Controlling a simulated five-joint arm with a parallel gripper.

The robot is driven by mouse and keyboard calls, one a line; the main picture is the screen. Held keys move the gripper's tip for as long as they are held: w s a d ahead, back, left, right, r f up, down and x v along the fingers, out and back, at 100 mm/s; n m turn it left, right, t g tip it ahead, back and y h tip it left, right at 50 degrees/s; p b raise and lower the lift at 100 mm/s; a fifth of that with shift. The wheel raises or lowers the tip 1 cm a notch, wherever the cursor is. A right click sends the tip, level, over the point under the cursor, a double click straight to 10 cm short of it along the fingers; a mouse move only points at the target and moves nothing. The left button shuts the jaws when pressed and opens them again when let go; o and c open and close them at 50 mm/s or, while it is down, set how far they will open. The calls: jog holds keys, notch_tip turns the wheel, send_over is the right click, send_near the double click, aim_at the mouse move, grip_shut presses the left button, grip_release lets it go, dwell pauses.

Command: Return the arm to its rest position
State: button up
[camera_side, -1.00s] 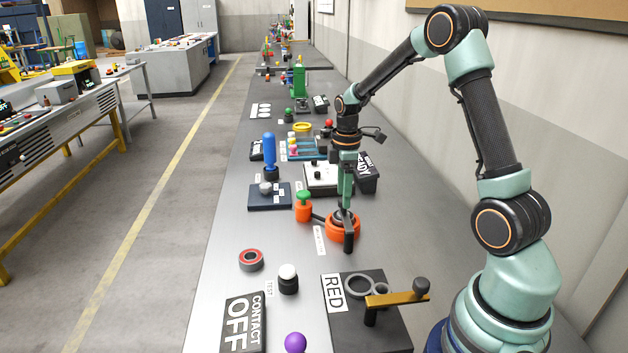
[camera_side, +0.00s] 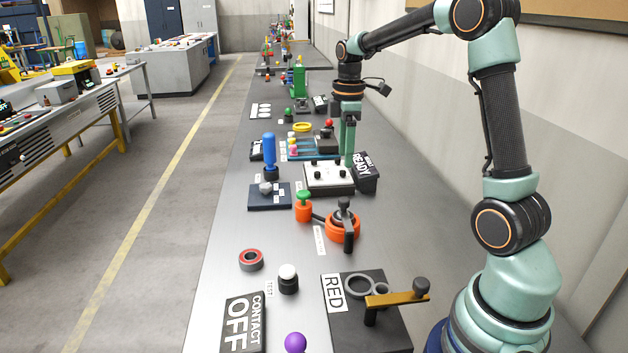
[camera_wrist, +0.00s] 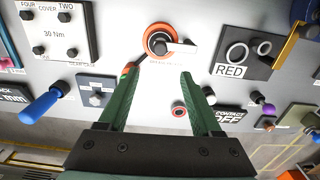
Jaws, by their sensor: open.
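My gripper (camera_side: 347,145) points down in the side view, above the bench beside the white four-knob box. In the wrist view my gripper (camera_wrist: 158,82) shows two green fingers spread apart with nothing between them. The orange round base with a dark knob and lever (camera_side: 343,226) stands on the bench below and nearer the camera. In the wrist view this orange base (camera_wrist: 158,40) lies beyond the fingertips, apart from them.
The bench holds a white box (camera_side: 328,178), a READY sign (camera_side: 364,170), a blue-handled lever (camera_side: 269,152), a red-centred ring (camera_side: 251,260), a RED panel (camera_side: 385,335) and a CONTACT OFF sign (camera_side: 243,325). A wall runs along the right.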

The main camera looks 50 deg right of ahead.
jog(key=s+a+r+m+t, duration=0.2)
jog(key=s+a+m, duration=0.2)
jog(key=a, duration=0.5)
jog(key=s+a+r+m+t, duration=0.2)
jog(key=s+a+m+t, duration=0.1)
jog(key=s+a+m, duration=0.2)
jog(key=s+a, duration=0.2)
jog(key=a, duration=0.2)
jog(key=shift+s+r+t, duration=0.15)
jog(key=shift+t, duration=0.15)
jog(key=shift+a, duration=0.1)
